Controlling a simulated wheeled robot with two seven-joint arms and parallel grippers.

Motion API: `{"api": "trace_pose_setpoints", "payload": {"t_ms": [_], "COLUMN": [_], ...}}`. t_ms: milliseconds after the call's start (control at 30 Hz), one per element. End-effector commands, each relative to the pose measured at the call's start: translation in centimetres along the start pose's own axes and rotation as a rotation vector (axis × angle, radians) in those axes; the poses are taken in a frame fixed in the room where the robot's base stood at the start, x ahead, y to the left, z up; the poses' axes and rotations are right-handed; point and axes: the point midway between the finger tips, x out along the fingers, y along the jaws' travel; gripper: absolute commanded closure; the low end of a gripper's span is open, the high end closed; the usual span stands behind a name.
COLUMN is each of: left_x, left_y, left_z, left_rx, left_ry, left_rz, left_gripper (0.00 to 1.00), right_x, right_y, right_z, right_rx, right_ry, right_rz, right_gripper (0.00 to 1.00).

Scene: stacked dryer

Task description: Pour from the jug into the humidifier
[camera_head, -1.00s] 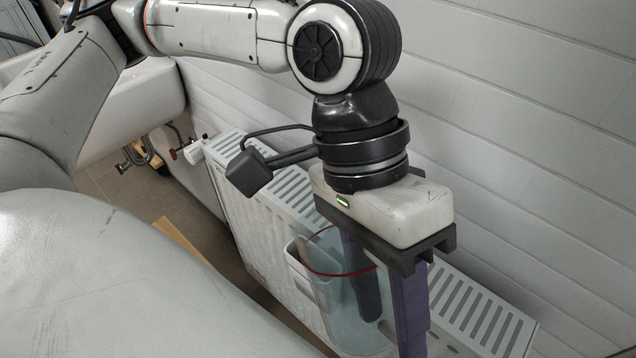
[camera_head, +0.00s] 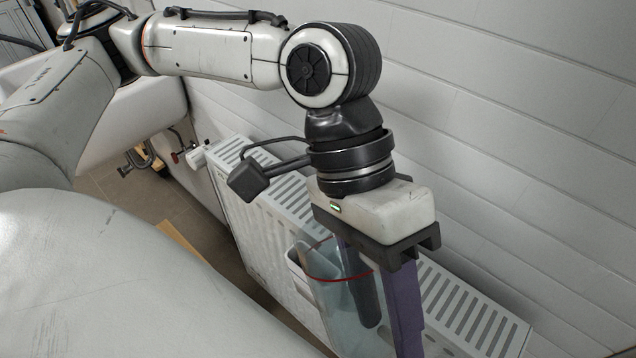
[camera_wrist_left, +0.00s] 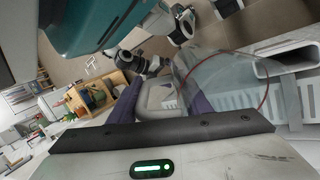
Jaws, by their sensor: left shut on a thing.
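The jug (camera_head: 341,318) is clear with a red line around its rim. The jug also shows in the left wrist view (camera_wrist_left: 222,84), right of the gripper's fingers. The humidifier (camera_head: 296,270) appears to be the white open container hung on the radiator's front face, just left of the jug and partly hidden behind it. The jug looks close to upright, and I see no stream of water.
A white radiator (camera_head: 262,188) with a slotted top runs along the panelled white wall (camera_head: 530,150). A white basin (camera_head: 140,105) with pipework is at the back left. Bare floor (camera_head: 165,205) lies left of the radiator.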

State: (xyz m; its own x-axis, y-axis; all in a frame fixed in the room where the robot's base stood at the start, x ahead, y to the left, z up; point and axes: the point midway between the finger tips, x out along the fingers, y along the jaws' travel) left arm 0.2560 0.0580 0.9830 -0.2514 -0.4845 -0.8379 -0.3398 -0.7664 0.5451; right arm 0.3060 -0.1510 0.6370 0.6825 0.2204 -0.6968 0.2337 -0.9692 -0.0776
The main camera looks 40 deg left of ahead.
Motion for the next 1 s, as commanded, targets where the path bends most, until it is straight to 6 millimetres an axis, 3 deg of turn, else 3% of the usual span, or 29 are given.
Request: {"api": "trace_pose_setpoints", "payload": {"t_ms": [1000], "left_x": [-0.46], "left_y": [0.18], "left_z": [-0.05], "left_rx": [0.0], "left_ry": [0.0], "left_rz": [0.048], "left_gripper": [1.0], "right_x": [-0.78], "right_y": [-0.11], "right_z": [-0.74], "right_rx": [0.001], "right_ry": [-0.001], "right_rz": [0.0], "right_gripper": [0.0]}}
